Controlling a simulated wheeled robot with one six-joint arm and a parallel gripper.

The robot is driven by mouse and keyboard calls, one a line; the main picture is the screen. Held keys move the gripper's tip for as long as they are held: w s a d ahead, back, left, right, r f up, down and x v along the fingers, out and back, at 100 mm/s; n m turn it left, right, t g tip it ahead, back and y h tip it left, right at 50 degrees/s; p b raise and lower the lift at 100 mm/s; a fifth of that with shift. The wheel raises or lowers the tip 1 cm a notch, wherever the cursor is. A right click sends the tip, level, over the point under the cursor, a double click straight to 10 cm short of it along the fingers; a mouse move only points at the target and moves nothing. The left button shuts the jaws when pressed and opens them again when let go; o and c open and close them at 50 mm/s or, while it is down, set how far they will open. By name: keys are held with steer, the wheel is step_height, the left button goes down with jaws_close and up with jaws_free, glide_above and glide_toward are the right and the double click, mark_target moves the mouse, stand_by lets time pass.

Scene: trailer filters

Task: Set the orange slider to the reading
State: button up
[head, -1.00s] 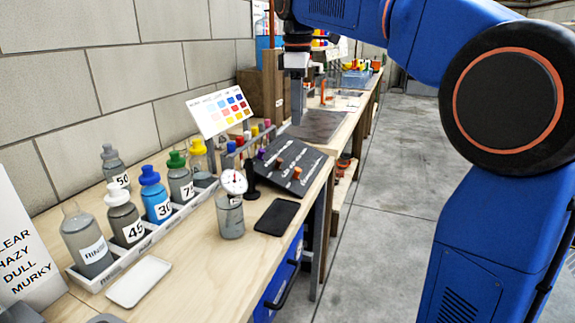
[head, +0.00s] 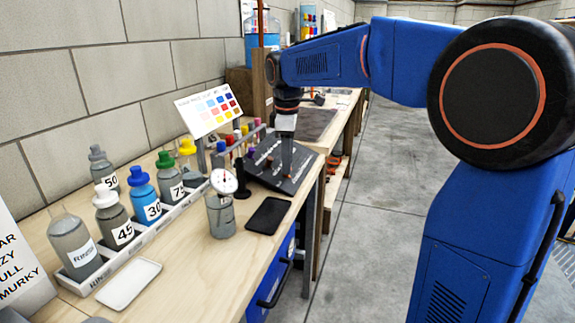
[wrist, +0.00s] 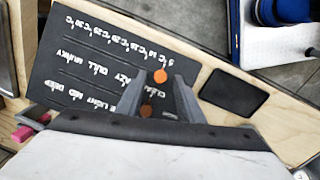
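The dark slider board (head: 300,160) lies on the bench, with my gripper (head: 285,168) pointing down over it. In the wrist view the board (wrist: 60,85) shows rows of white lettering, upside down: a °C row, a clarity row and a light-mid-deep row. A bright orange knob (wrist: 161,76) is by the °C row's right end, between or just beyond my open fingertips (wrist: 158,82); contact is not clear. A browner knob (wrist: 146,110) sits nearer the palm, by the clarity row. A dial thermometer (head: 223,181) stands in a jar (head: 220,218); its reading is too small to tell.
A black pad (head: 268,215) lies in front of the board. Numbered bottles stand in a white rack (head: 140,240) on the left. A tube rack (head: 240,145) with coloured caps and a colour chart (head: 209,108) stand behind the board. A white tray (head: 128,284) lies at the front.

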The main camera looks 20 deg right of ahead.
steer(key=shift+w+f, duration=0.1)
steer(key=shift+f, duration=0.8)
jaws_close()
glide_toward(305, 153)
steer(key=f, duration=0.5)
steer(key=shift+w+d+f, duration=0.15)
steer(key=shift+w+f, duration=0.1)
steer(key=shift+w, duration=0.15)
jaws_free()
step_height(305, 153, up, 17)
steer(key=s, duration=0.1)
steer(key=shift+s+a, duration=0.2)
steer(key=shift+a, duration=0.05)
